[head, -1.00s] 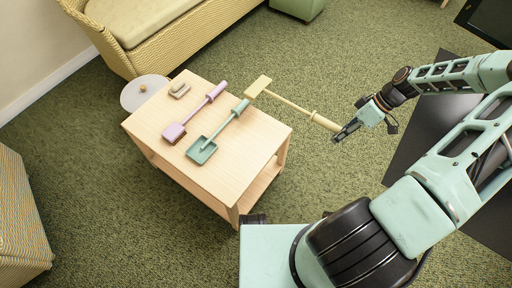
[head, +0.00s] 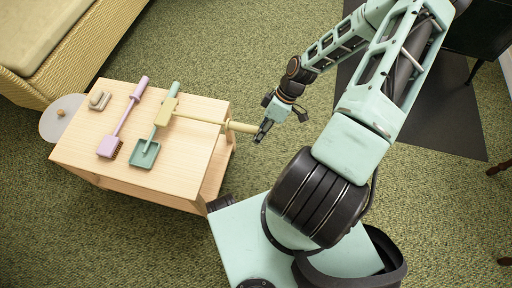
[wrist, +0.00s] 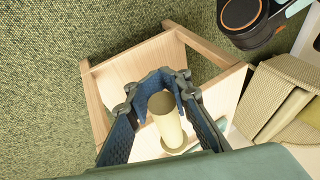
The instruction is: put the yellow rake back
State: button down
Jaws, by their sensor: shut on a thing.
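My gripper (head: 261,131) is shut on the handle end of the yellow rake (head: 205,120), just off the right side of the small wooden table (head: 187,168). The rake points left, with its head over the tabletop, in front of part of the green shovel's handle. I cannot tell how high it is above the table. In the wrist view, both fingers (wrist: 158,88) close around the pale yellow handle (wrist: 166,118); the rake's head is not clear there. The table's wooden frame (wrist: 130,68) shows behind the fingers.
A green shovel (head: 145,153) and a pink brush (head: 111,146) lie side by side on the table, with a small grey object (head: 99,100) at left. The table's right part is bare. A round white thing (head: 60,119) and a wicker sofa (head: 85,40) stand beyond.

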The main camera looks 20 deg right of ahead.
jog(key=f, duration=0.1)
jog(key=f+b, duration=0.1)
jog(key=f, duration=0.1)
jog(key=s+a+f+b, duration=0.1)
jog(key=f, duration=0.1)
jog(key=shift+a, duration=0.1)
jog(key=c, duration=1.7)
grip_release()
jog(key=shift+c, duration=0.2)
jog(key=p+v, duration=0.3)
jog(key=v, duration=0.9)
jog(key=shift+p, duration=0.3)
